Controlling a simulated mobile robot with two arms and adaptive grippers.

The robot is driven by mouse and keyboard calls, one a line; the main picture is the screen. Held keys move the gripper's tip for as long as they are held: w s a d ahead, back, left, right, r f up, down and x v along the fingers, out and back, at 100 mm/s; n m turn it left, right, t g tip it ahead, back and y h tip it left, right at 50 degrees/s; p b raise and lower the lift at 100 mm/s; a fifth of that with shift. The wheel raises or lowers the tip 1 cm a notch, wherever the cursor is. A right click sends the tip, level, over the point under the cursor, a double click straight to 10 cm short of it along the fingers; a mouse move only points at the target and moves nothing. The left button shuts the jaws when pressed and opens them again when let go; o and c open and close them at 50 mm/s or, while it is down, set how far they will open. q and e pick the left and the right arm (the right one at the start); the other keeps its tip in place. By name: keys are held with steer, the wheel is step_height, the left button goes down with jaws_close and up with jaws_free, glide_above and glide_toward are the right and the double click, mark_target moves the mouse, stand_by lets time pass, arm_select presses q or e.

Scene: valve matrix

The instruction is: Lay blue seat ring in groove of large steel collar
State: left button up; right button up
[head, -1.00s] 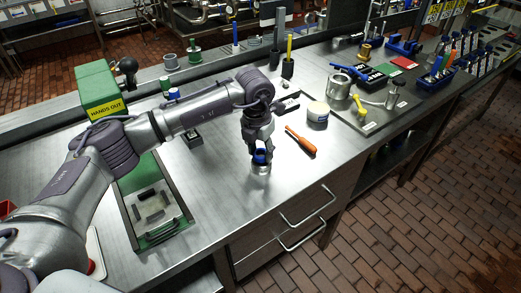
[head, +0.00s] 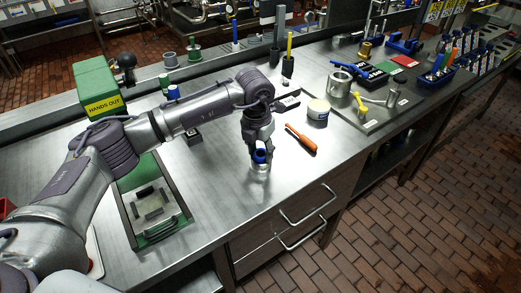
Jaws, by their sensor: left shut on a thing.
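My left gripper (head: 261,160) points down over the bench, left of the orange-handled screwdriver. It is shut on a small blue thing (head: 261,155), which looks like the blue seat ring; the fingers hide part of it. Just below is a small shiny steel part (head: 261,169) on the bench; I cannot tell whether it is the collar or whether the blue thing touches it. A larger steel cylinder with an open top (head: 339,86) stands on the tray at the right. No groove can be made out. My right gripper is not in view.
The orange screwdriver (head: 301,139) and a white-lidded tub (head: 318,110) lie close to the right. A green vise-like fixture (head: 159,232) and a green "HANDS OUT" machine (head: 103,90) stand on the left. Bare steel bench (head: 215,205) is free in front of my gripper.

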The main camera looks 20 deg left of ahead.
arm_select(q)
steer(key=o, duration=1)
steer(key=shift+c, duration=0.2)
steer(key=shift+o, duration=0.3)
steer(key=shift+r, duration=0.1)
step_height(320, 180, up, 12)
steer(key=s, duration=0.1)
steer(key=shift+s+a, duration=0.2)
steer(key=shift+s, duration=0.05)
